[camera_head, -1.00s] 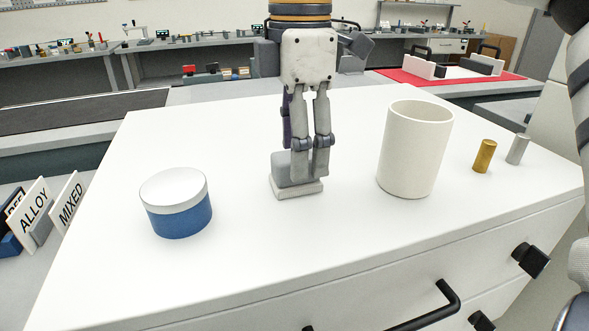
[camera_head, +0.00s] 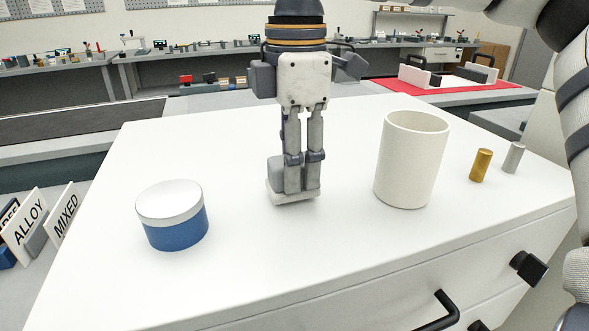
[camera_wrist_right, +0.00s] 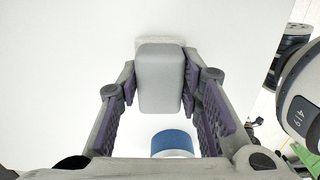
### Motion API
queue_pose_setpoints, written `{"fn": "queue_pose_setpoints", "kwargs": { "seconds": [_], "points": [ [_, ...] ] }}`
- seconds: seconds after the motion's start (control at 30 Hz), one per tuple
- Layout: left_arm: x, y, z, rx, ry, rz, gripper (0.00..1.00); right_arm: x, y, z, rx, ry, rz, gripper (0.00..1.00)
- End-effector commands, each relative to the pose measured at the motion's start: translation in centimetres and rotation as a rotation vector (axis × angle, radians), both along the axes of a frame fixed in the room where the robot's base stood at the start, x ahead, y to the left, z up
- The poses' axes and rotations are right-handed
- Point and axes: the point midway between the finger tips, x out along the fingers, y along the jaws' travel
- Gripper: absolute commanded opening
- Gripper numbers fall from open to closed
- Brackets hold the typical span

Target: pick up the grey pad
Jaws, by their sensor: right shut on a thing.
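The grey pad (camera_head: 275,175) is a rounded grey block on a thin pale base, on the white worktop near the middle of the head view. My right gripper (camera_head: 303,181) points straight down onto it and hides part of it. In the right wrist view the grey pad (camera_wrist_right: 161,80) sits between the two purple-lined fingers of my right gripper (camera_wrist_right: 160,88), which press on its two sides. The base is at or very close to the worktop; I cannot tell whether there is a gap. My left gripper is not in view.
A blue tub with a white lid (camera_head: 172,215) stands left of the pad. A white cup (camera_head: 411,160) stands to the right, with a brass cylinder (camera_head: 481,165) and a grey cylinder (camera_head: 513,157) beyond it. The worktop (camera_head: 330,245) in front is clear.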

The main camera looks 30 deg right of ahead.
Motion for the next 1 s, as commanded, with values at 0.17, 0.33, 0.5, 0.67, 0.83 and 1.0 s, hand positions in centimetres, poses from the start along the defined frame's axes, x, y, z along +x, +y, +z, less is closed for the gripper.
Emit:
{"fn": "queue_pose_setpoints", "kwargs": {
  "seconds": [0.17,0.33,0.5,0.67,0.83,1.0],
  "points": [
    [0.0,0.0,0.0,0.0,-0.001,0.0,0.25,-1.1,0.5,3.7,0.0,-0.009,0.002,0.04],
    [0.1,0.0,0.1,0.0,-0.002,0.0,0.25,-4.3,1.7,7.8,-0.002,-0.011,0.002,0.04],
    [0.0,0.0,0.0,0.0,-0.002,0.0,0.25,-8.3,3.3,9.9,0.001,-0.005,0.004,0.04],
    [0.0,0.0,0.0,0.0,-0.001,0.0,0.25,-11.2,4.3,11.1,0.0,-0.002,0.005,0.04],
    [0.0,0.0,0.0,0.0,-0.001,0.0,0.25,-12.7,5.0,11.9,0.001,-0.002,0.003,0.04],
    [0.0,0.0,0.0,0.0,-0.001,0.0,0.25,-13.1,5.1,12.0,0.0,-0.002,0.001,0.04]
  ]
}}
